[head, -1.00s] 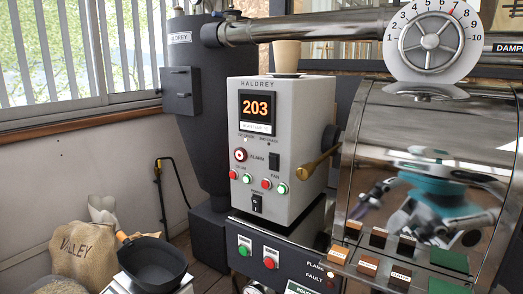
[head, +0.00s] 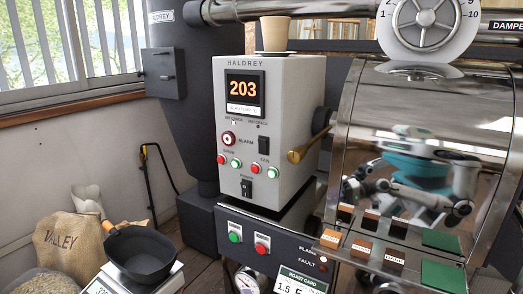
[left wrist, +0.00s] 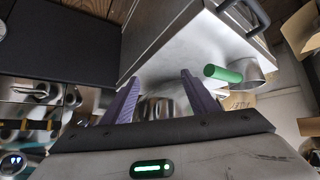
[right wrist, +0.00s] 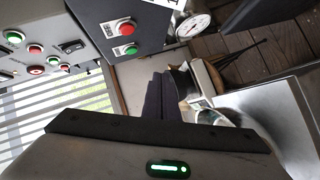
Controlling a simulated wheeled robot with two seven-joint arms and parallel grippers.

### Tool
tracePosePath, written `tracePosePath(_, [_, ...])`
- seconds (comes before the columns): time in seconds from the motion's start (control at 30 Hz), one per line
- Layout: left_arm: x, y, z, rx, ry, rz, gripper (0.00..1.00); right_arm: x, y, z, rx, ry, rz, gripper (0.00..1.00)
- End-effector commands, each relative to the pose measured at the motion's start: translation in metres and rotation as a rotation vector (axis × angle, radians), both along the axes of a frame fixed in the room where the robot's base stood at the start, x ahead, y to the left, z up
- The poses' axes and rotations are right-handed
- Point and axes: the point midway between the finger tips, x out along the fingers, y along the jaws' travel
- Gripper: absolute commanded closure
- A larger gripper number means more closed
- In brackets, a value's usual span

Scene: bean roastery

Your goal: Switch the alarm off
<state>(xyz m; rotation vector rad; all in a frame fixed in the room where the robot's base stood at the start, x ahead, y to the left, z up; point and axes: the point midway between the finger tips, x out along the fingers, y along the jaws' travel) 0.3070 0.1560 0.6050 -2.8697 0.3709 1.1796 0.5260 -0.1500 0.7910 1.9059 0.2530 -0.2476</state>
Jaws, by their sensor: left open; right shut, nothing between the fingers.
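The grey HALDREY control box (head: 275,190) stands in the middle of the head view, with its display reading 203. The red ALARM button or lamp (head: 228,138) is on its front, with a black rocker switch (head: 264,145) to the right. The panel is also at the upper left of the right wrist view, turned sideways, with the round red alarm piece (right wrist: 37,70). My right gripper (right wrist: 161,76) is shut and empty, apart from the panel. My left gripper (left wrist: 160,80) is open and empty. Neither gripper shows directly in the head view.
Red and green push buttons (head: 237,163) and a POWER rocker (head: 246,188) crowd the panel below the alarm. A cup (head: 275,33) stands on top. A brass handle (head: 308,149) sticks out at right. A black pan (head: 140,253) sits on a scale at lower left.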

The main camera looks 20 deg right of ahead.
Motion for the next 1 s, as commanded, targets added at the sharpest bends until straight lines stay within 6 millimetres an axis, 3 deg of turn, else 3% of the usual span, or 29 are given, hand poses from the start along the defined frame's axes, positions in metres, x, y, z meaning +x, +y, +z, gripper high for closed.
tracePosePath(0.03, [0.002,0.000,0.000,0.000,-0.004,0.000,0.47,0.021,0.001,0.034,-0.115,-0.081,0.013,1.00])
tracePosePath(0.2, [0.001,0.000,-0.002,0.001,-0.001,-0.001,0.47,0.064,0.001,0.142,-0.527,-0.306,-0.005,1.00])
tracePosePath(0.3, [0.000,-0.001,-0.003,0.001,0.002,-0.002,0.47,0.076,0.001,0.197,-0.729,-0.404,-0.048,1.00])
tracePosePath(0.43, [-0.002,-0.001,-0.004,0.002,0.006,-0.003,0.47,0.081,0.001,0.250,-0.915,-0.487,-0.108,1.00])
tracePosePath(0.5, [-0.003,-0.001,-0.005,0.002,0.009,-0.003,0.47,0.081,0.001,0.268,-0.978,-0.511,-0.134,1.00])
tracePosePath(0.63, [-0.005,-0.001,-0.006,0.002,0.012,-0.003,0.47,0.080,0.001,0.283,-1.036,-0.531,-0.157,1.00])
tracePosePath(1.0, [-0.005,-0.001,-0.006,0.001,0.012,-0.004,0.47,0.081,0.000,0.284,-1.040,-0.532,-0.159,1.00])
